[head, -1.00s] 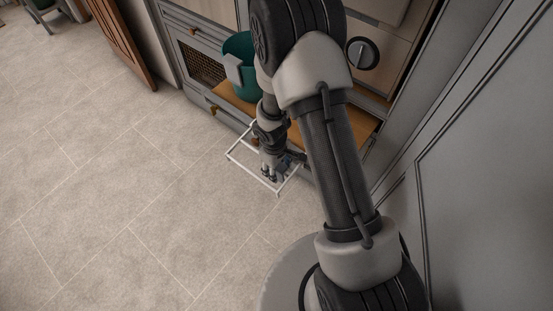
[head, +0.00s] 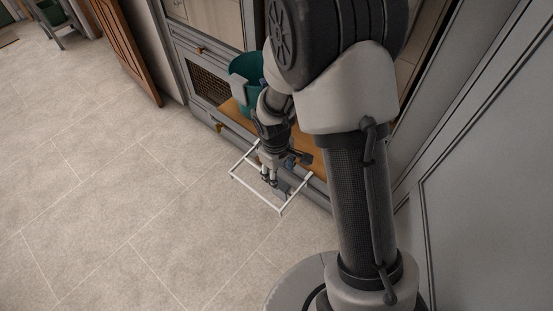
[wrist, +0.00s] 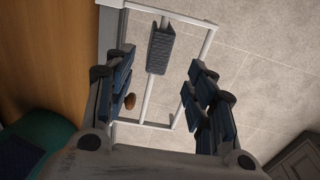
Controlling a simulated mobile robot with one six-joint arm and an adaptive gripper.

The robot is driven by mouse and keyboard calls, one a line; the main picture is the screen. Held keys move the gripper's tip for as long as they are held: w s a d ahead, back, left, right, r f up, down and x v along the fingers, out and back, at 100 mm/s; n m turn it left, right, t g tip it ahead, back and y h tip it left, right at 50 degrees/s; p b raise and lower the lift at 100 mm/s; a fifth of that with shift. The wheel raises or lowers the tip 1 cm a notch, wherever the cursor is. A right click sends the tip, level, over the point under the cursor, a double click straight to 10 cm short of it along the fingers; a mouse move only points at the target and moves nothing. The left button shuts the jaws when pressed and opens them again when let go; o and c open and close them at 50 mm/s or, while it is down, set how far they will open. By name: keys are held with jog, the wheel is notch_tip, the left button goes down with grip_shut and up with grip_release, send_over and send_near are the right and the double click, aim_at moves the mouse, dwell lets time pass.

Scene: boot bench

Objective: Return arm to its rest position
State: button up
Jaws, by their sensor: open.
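My gripper (head: 269,183) is open and empty, hanging at the end of my arm in front of the bench. In the wrist view, its two blue-padded fingers (wrist: 160,95) stand wide apart with nothing between them touching both. Below them is a white rectangular frame (head: 256,202) that sticks out from the bench's lower front over the floor. In the wrist view, a dark grey pad (wrist: 160,52) sits on the frame's middle bar, beyond the fingertips. Whether a finger touches the frame cannot be told. My arm hides part of the bench.
The wooden bench seat (head: 233,110) holds a teal bucket (head: 246,98) with a grey piece on its rim. Grey cabinet panels (head: 480,190) stand close on the right. A brown wooden door (head: 127,45) is at the back left. The tiled floor (head: 110,180) at left is clear.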

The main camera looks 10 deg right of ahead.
jog(key=s+d+r+m+t, duration=0.1)
jog(key=s+r+m, duration=0.15)
jog(key=r, duration=0.65)
jog(key=s+d+r+m+t, duration=0.1)
jog(key=s+r, duration=0.2)
jog(key=r, duration=0.6)
jog(key=s+r+m+t, duration=0.1)
jog(key=s+r+m, duration=0.1)
jog(key=s+r, duration=0.2)
jog(key=s+r+m+y, duration=0.1)
jog(key=s+r, duration=0.4)
jog(key=s, duration=0.5)
jog(key=shift+s+r+m+t, duration=0.2)
jog(key=shift+r+m+t, duration=0.05)
jog(key=shift+m+t, duration=0.15)
